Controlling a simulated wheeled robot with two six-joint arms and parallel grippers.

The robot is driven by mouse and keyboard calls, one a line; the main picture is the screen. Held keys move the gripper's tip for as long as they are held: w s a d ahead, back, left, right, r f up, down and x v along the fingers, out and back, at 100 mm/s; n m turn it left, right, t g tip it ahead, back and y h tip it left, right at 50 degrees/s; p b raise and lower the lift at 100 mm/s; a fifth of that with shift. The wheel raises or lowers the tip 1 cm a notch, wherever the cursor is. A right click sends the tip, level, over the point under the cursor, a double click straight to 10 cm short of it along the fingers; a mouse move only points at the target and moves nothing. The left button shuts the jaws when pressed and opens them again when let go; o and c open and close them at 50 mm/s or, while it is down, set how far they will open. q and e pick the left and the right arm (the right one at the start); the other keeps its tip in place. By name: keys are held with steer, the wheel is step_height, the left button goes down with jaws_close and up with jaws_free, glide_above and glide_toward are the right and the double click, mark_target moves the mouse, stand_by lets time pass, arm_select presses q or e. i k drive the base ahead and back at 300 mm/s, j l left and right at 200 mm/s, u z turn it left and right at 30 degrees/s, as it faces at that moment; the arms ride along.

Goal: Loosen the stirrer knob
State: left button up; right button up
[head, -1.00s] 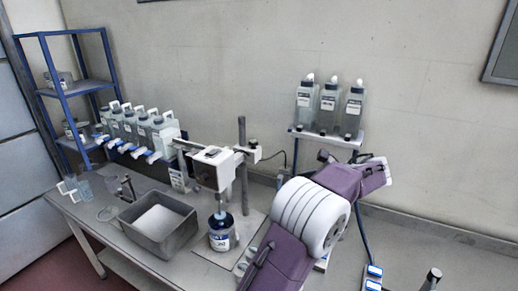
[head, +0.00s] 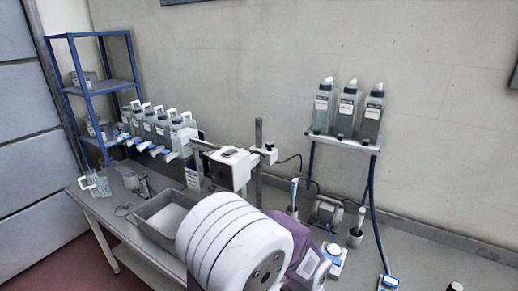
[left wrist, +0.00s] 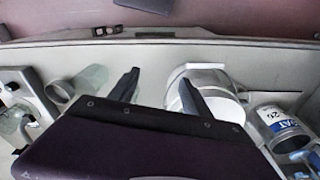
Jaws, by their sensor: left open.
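The stirrer is a white motor box (head: 232,167) on a horizontal bar clamped to an upright grey post (head: 258,185). The white clamp block (head: 264,157) on the post has a small dark knob (head: 269,147) at its top. My purple and white arm covers the lower stirrer and the jar below it in the head view; my left gripper is not visible there. In the left wrist view my left gripper (left wrist: 158,88) is open and empty over the bench, and the knob cannot be made out. A blue-labelled jar (left wrist: 278,128) lies to its right. My right gripper is not in view.
A grey tray (head: 165,216) sits left of the stirrer. Several bottles (head: 160,128) line the back left, beside a blue shelf rack (head: 98,85). Three bottles (head: 347,110) stand on a raised shelf (head: 345,142) at right. A white round vessel (left wrist: 212,84) is near my left fingers.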

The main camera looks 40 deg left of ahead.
mark_target(270, 145)
steer(key=u, duration=1.85)
